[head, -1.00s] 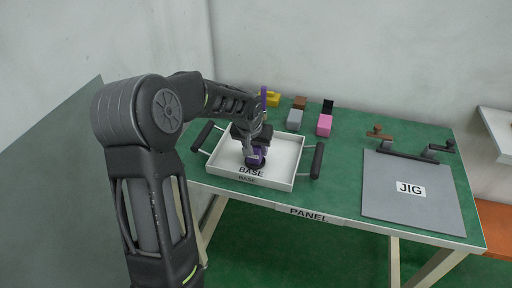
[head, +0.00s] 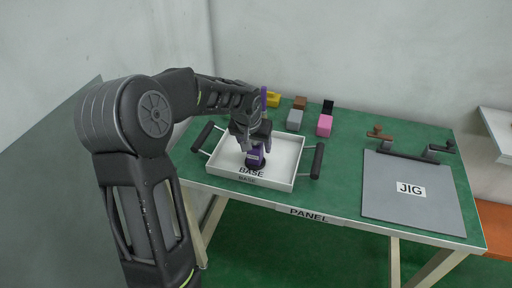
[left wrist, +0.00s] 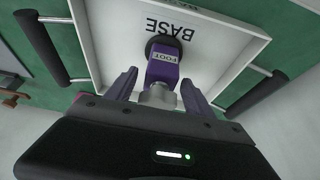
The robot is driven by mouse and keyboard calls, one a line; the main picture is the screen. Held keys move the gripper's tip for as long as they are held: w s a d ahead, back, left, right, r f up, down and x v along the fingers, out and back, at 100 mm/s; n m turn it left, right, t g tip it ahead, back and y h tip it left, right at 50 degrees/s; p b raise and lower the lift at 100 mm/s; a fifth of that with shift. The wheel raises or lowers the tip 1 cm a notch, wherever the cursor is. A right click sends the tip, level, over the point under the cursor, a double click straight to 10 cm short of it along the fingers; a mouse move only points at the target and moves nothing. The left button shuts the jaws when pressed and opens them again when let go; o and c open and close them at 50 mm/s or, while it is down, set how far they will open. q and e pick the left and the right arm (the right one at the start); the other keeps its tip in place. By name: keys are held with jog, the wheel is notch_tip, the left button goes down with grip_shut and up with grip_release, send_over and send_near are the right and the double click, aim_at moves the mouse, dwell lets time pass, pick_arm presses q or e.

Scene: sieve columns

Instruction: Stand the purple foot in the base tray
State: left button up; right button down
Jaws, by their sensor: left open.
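The purple foot (head: 256,154) stands upright on its dark round end inside the white base tray (head: 284,180), near the wall lettered BASE. In the left wrist view the foot (left wrist: 163,69), labelled FOOT, has its dark end on the tray floor (left wrist: 115,40). My left gripper (head: 254,145) is just above the foot. In the left wrist view its two purple fingers (left wrist: 158,88) are open, one on each side of the foot's near end, with gaps showing. My right gripper is not in view.
Dark handles (head: 317,161) stick out at both tray ends. Behind the tray are a yellow block (head: 272,99), a grey block (head: 294,119), a pink block (head: 325,125), and brown and black ones. A grey JIG plate (head: 410,205) lies at right. Green table is clear between.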

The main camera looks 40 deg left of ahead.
pick_arm(q)
jog(key=v, duration=0.9)
jog(key=shift+s+r, duration=0.1)
dwell(0.5)
